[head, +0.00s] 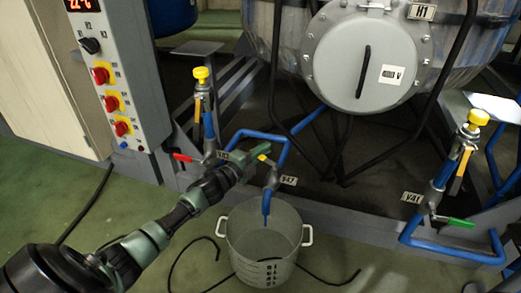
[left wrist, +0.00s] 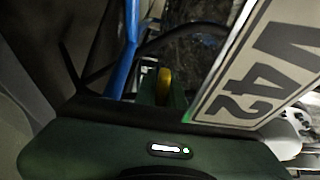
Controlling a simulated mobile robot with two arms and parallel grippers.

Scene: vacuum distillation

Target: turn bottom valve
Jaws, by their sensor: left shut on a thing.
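My left gripper (head: 262,160) reaches in from the lower left and is shut on the yellow handle (head: 265,157) of a valve on the blue pipework below the tank. The handle also shows as a small yellow piece (left wrist: 164,86) at the gripper in the left wrist view; the fingers hide most of it. A label (left wrist: 250,85) reading V42 hangs close to the gripper on the right of that view. The blue outlet pipe (head: 266,203) runs down from this valve over a metal pot (head: 264,240). My right gripper is not in view.
A red-handled valve (head: 183,158) is close left of the gripper. A green-handled valve (head: 455,221) is at the right. The control cabinet (head: 125,70) with red knobs stands at the left. Black cables (head: 185,265) lie on the green floor by the pot.

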